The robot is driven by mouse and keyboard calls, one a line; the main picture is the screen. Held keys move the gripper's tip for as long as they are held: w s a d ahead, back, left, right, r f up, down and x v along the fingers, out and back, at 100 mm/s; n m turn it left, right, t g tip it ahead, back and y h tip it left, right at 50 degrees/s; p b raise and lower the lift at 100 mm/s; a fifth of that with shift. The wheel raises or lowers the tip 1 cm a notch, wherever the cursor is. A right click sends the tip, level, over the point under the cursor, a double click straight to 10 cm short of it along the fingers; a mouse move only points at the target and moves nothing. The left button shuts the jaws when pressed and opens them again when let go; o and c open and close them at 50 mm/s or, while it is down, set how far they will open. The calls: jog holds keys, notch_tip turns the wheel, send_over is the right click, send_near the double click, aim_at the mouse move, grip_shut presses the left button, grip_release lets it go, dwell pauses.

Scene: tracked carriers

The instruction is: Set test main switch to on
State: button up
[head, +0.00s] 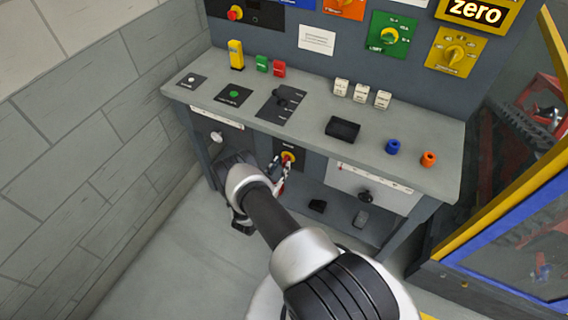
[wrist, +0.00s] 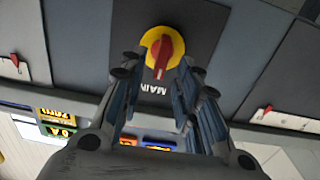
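The main switch (wrist: 161,52) is a red handle on a round yellow plate, on a dark panel with the word MAIN upside down in the wrist view. In the head view the switch (head: 289,157) sits on the bench's front, below the worktop, partly hidden by my gripper. My gripper (wrist: 157,78) is open and empty. Its fingers point at the switch, one on each side of the handle's lower end in the wrist view. I cannot tell whether they touch it. In the head view my gripper (head: 277,175) is close in front of the panel.
The bench worktop (head: 320,115) overhangs the switch. It bears several coloured blocks, a black box (head: 342,129), and blue and orange rings. Another red-and-yellow switch (head: 235,13) is on the upper panel. A slider with a black knob (head: 365,195) is right of the switch. A blue-and-yellow frame (head: 500,220) stands right.

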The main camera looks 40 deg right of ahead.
aim_at(283, 163)
jog(key=shift+x, duration=1.75)
jog(key=shift+c, duration=0.6)
grip_shut()
